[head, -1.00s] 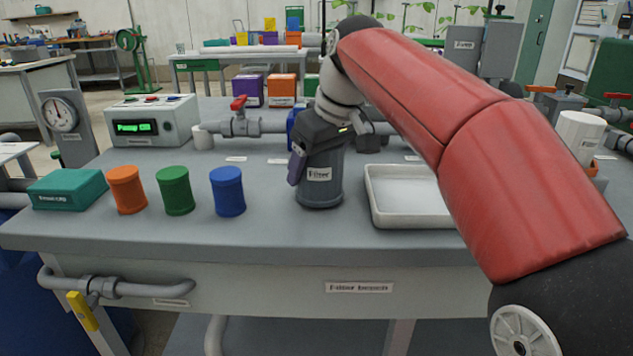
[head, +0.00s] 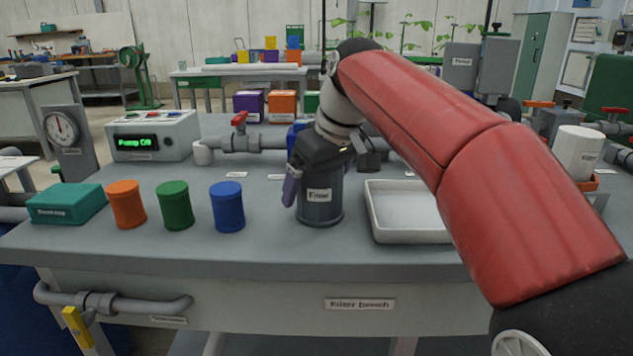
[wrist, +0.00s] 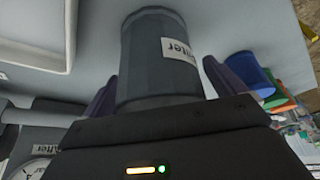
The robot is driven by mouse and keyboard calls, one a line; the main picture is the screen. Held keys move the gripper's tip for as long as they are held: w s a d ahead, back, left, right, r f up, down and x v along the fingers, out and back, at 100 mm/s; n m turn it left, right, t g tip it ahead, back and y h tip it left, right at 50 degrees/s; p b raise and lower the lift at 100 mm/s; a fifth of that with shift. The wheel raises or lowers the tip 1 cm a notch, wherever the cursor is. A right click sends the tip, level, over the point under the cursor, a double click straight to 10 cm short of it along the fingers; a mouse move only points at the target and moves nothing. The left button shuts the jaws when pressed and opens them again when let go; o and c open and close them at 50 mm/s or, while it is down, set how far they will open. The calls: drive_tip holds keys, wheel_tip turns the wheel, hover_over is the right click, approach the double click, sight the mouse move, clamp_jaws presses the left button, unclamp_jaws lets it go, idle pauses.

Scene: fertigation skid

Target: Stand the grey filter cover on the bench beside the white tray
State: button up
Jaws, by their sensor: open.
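The grey filter cover (head: 320,207), a dark grey cylinder with a white label, stands upright on the bench (head: 270,250), just left of the white tray (head: 405,238) with a small gap between them. My gripper (head: 314,188) is over the cover from above and behind. One purple finger shows at the cover's left side; the other is hidden in the head view. In the wrist view the cover (wrist: 160,60) lies between my two open fingers (wrist: 160,88), with a gap visible on each side. The tray looks empty, its right part hidden behind my arm.
Blue (head: 227,206), green (head: 174,206) and orange (head: 127,204) canisters stand left of the cover, with a teal box (head: 66,204) beyond. Grey piping with a red valve (head: 240,130) and a pump controller (head: 153,137) are behind. The bench front is clear.

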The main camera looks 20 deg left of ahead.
drive_tip(key=p+v, duration=0.3)
drive_tip(key=v, duration=0.8)
drive_tip(key=shift+s+d+r, duration=0.15)
drive_tip(key=shift+d+r, duration=0.05)
drive_tip(key=shift+r, duration=0.25)
drive_tip(key=s+d+f+m, duration=0.2)
drive_tip(key=d, duration=0.3)
drive_tip(key=s+d+f+m+t+h, duration=0.1)
drive_tip(key=s+d+f+m, duration=0.1)
drive_tip(key=d, duration=0.3)
drive_tip(key=s+d+f+m+t, duration=0.1)
drive_tip(key=s+d+f+m, duration=0.1)
drive_tip(key=d+f, duration=0.2)
drive_tip(key=shift+s+d+h, duration=0.1)
drive_tip(key=shift+d+h, duration=0.3)
drive_tip(key=shift+d, duration=0.1)
drive_tip(key=s+d+f+m+h, duration=0.1)
drive_tip(key=s+d+f+m, duration=0.1)
drive_tip(key=s+d+f, duration=0.3)
drive_tip(key=s+d+f+m+t+h, duration=0.1)
drive_tip(key=s+d+f+m, duration=0.2)
drive_tip(key=f, duration=0.9)
drive_tip(key=s+d, duration=0.3)
drive_tip(key=s, duration=0.1)
drive_tip(key=shift+s+f+m, duration=0.15)
drive_tip(key=shift+f+m, duration=0.1)
drive_tip(key=shift+m, duration=0.05)
